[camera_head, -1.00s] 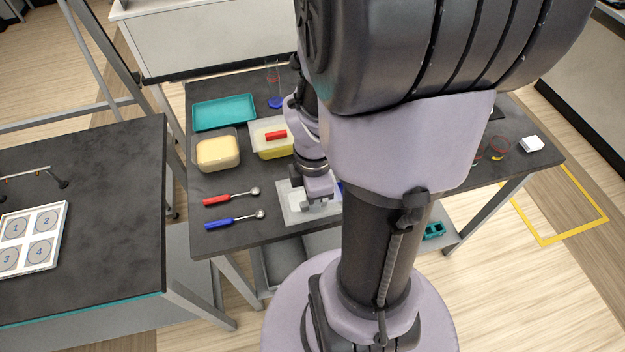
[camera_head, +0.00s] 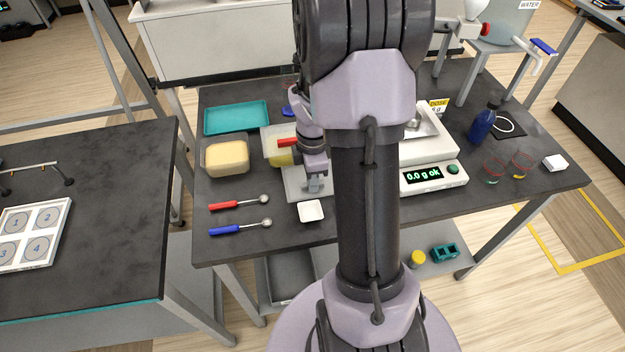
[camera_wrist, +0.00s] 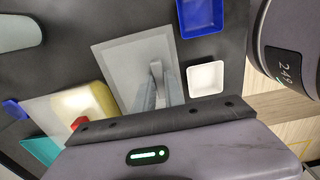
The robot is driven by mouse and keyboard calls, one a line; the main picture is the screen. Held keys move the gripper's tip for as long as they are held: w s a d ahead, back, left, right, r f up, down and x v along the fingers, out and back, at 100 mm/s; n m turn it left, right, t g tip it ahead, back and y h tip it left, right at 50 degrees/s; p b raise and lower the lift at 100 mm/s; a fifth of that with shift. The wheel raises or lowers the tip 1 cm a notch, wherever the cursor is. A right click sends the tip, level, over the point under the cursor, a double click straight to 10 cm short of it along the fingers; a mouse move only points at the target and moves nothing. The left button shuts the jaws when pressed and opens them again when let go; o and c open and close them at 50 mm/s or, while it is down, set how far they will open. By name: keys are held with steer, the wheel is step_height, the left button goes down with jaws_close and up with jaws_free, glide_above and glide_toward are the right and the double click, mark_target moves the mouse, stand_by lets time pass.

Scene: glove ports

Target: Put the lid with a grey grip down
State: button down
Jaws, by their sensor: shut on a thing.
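The lid with a grey grip is a translucent grey sheet (camera_head: 296,184), just right of the yellow-filled tub in the head view. In the wrist view the lid (camera_wrist: 118,58) shows most of its face, with its grey grip (camera_wrist: 157,72) upright near the middle. My gripper (camera_head: 315,184) is shut on that grip; its fingertips (camera_wrist: 152,94) show at the grip in the wrist view. The lid looks level and close to the tabletop; I cannot tell whether it touches.
A red-gripped lid (camera_head: 287,143) lies over the yellow-filled tub. An open cream-filled tub (camera_head: 226,158) and a teal tray (camera_head: 236,118) stand left. A white dish (camera_head: 311,211) is in front of the lid; a blue tray (camera_wrist: 201,14) is beside it. A scale (camera_head: 435,177) stands right.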

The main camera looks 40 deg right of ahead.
steer(key=shift+f, duration=0.15)
steer(key=c, duration=1.4)
jaws_free()
steer(key=shift+c, duration=0.2)
